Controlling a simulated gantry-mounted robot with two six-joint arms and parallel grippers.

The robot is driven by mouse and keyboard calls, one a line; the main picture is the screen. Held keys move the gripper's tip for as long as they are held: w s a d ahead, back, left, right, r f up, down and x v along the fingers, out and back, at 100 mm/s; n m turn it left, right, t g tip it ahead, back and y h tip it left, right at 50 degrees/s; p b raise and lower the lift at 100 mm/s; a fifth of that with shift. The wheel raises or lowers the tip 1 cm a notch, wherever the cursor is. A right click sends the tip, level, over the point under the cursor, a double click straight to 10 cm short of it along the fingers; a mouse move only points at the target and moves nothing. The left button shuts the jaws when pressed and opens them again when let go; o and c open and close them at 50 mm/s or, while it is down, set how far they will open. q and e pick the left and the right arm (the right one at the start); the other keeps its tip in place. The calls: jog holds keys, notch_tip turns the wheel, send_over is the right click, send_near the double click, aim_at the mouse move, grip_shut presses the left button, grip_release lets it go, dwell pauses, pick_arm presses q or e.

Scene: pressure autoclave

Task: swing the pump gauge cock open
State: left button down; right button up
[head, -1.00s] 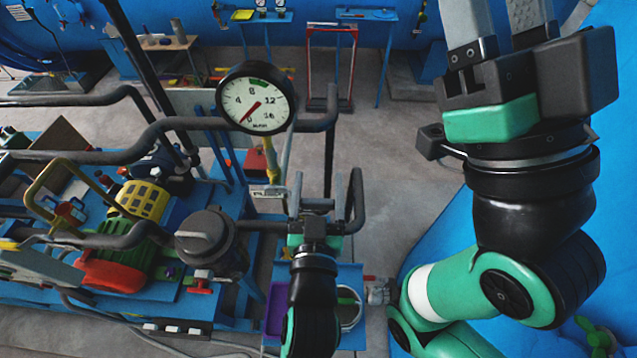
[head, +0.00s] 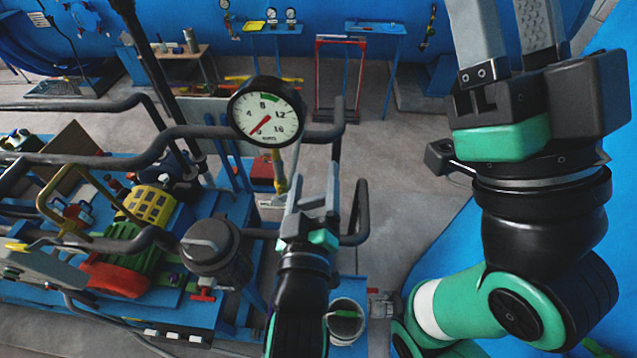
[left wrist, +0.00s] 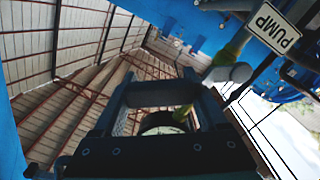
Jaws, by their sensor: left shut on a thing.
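The pump gauge (head: 266,111) is a round white dial with a black rim and a red needle. Below it is the yellow cock (head: 278,176) on its stem. My left gripper (head: 315,180) is just right of the cock, its fingers pointing away from me. It is shut on the cock's handle, though the grip itself is hard to make out. In the left wrist view, a grey handle (left wrist: 216,75) runs from the yellow-green stem (left wrist: 236,45) to the gripper's fingertips (left wrist: 165,85). My right gripper (head: 508,30) is raised at the right, fingers apart, tips cut off.
Dark pipes (head: 200,133) pass behind the gauge and to both sides of it. A grey canister (head: 210,248) and a yellow-green-red pump (head: 130,245) stand at the left. A PUMP label (left wrist: 273,28) hangs near the stem. Floor is clear at the right of the pipes.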

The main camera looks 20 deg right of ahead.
pick_arm(q)
jog(key=shift+w+a+r+n, duration=0.1)
jog(key=shift+a+r+n, duration=0.1)
jog(key=shift+n, duration=0.1)
jog(key=shift+c, duration=1)
grip_release()
jog(key=p+v, duration=0.2)
jog(key=v, duration=0.9)
jog(key=shift+s+p, duration=0.35)
jog(key=shift+p, duration=0.05)
